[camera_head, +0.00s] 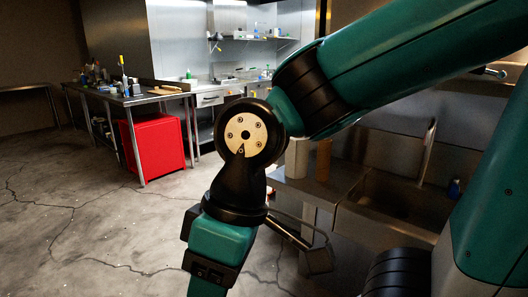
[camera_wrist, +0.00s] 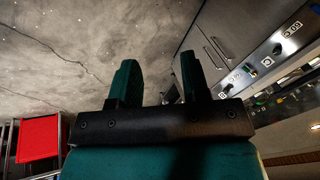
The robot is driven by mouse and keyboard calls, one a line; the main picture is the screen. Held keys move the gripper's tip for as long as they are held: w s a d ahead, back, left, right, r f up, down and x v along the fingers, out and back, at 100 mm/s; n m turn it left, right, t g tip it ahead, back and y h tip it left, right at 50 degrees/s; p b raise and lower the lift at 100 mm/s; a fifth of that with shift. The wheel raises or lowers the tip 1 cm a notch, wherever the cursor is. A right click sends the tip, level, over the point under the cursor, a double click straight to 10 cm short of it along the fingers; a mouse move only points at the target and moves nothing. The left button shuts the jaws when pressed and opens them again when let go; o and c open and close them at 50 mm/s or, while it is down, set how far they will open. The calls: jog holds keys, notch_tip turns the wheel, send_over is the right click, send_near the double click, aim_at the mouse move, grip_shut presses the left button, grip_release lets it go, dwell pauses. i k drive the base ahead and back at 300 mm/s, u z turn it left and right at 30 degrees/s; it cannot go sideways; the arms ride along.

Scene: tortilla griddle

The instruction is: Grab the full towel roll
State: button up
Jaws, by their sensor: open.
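A white cylinder (camera_head: 297,158), which looks like a paper towel roll, stands upright on the metal counter by the sink in the head view, partly hidden by my arm. A narrower brown cylinder (camera_head: 323,160) stands just right of it. I cannot tell from here how full either one is. In the wrist view my gripper (camera_wrist: 161,80) is open, its two dark green fingers apart with nothing between them. Neither cylinder is recognisable in the wrist view. The head view does not show the fingers.
A metal sink (camera_head: 395,200) lies right of the cylinders. A red cabinet (camera_head: 155,143) stands under a steel table (camera_head: 125,98) at the left; the red cabinet also shows in the wrist view (camera_wrist: 38,138). The cracked concrete floor (camera_head: 95,225) is clear at front left.

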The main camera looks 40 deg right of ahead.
aim_at(297, 153)
jog(key=z, duration=0.2)
jog(key=i, duration=1)
jog(key=z, duration=0.3)
